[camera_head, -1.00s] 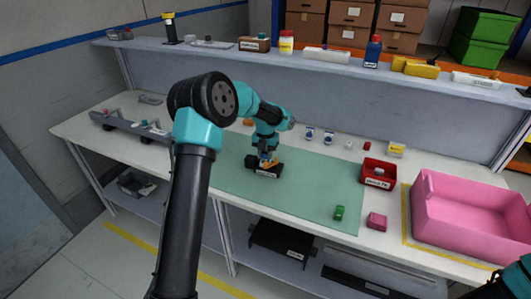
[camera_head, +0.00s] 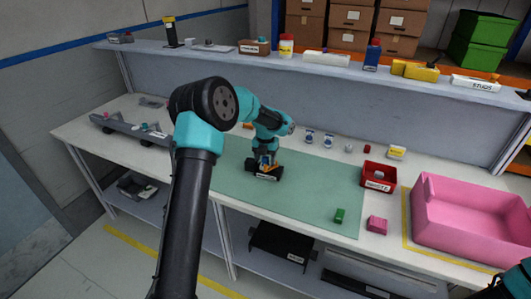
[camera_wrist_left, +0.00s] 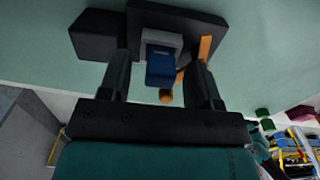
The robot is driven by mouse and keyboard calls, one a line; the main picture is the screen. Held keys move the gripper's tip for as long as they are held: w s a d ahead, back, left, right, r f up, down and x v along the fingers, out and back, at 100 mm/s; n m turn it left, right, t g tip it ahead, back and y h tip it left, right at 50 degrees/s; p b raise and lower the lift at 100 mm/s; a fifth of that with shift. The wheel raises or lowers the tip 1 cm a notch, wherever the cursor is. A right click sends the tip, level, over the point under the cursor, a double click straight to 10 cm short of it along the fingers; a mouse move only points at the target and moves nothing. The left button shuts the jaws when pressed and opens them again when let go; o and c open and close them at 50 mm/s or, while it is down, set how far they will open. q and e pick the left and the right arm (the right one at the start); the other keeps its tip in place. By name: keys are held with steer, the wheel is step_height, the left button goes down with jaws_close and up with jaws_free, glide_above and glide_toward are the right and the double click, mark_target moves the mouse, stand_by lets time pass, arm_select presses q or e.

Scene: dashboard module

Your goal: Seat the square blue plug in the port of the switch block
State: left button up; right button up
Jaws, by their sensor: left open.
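The black switch block (camera_head: 264,173) lies on the green mat (camera_head: 310,190). In the left wrist view the block (camera_wrist_left: 190,22) shows a light grey port (camera_wrist_left: 162,39) and an orange part at its right. The square blue plug (camera_wrist_left: 160,70) is at the mouth of that port, with its outer end sticking out; how deep it sits is hidden. My left gripper (camera_head: 265,160) is down at the block. Its two fingers (camera_wrist_left: 160,60) stand open on either side of the plug, with gaps visible.
A red bin (camera_head: 378,177), a green block (camera_head: 339,215) and a pink block (camera_head: 377,225) are on the right. A large pink box (camera_head: 470,235) stands beyond them. Small parts lie along the back. The mat between the switch block and the green block is clear.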

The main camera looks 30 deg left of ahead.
mark_target(266, 157)
arm_select(q)
step_height(266, 157, up, 17)
steer(key=shift+r, duration=0.2)
stand_by(0.4)
steer(key=shift+f, duration=0.15)
stand_by(0.7)
